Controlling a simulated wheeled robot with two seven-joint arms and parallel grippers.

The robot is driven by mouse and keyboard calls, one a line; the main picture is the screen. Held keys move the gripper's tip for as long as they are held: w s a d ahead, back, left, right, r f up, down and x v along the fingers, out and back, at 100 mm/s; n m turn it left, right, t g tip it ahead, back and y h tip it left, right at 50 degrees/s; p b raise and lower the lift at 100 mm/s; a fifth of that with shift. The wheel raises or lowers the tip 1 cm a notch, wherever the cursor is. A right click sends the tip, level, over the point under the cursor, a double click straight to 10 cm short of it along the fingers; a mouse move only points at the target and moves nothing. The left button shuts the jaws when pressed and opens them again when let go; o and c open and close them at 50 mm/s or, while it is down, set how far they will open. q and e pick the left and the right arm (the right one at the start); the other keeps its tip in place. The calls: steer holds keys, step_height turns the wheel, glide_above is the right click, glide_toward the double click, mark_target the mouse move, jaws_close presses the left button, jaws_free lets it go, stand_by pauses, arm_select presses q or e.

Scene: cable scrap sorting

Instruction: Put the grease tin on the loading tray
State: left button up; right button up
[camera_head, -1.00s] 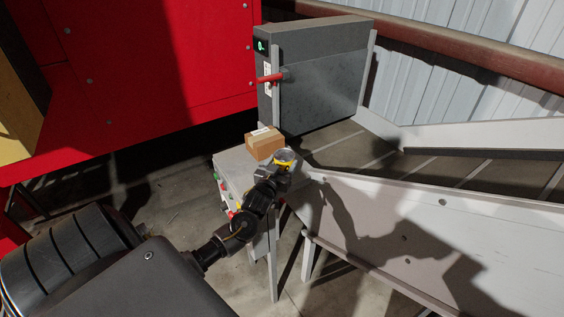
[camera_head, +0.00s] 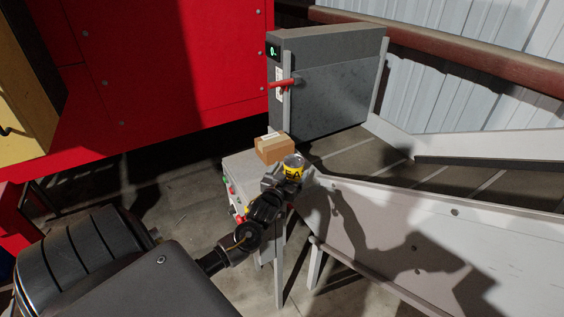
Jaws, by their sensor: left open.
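The grease tin (camera_head: 294,168), a small round can with a yellow and black label and a pale lid, stands upright beside a cardboard box. Its base is hidden by my gripper, so I cannot tell exactly what it rests on. My left gripper (camera_head: 287,178) is open, at the near side of the tin; its fingertips are hard to make out and contact is unclear. A small grey platform (camera_head: 238,165) on legs lies under the box and gripper; I cannot tell whether it is the loading tray. My right gripper is out of view.
The cardboard box (camera_head: 275,148) sits just behind the tin. A grey cabinet (camera_head: 335,85) with a red lever (camera_head: 284,84) rises behind it. A sloped conveyor with a pale side wall (camera_head: 420,225) runs right. A red machine (camera_head: 165,75) fills the back left.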

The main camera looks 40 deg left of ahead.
arm_select(q)
steer(key=b+v, duration=0.2)
steer(key=v, duration=0.8)
steer(key=shift+s, duration=0.15)
steer(key=shift+d, duration=0.1)
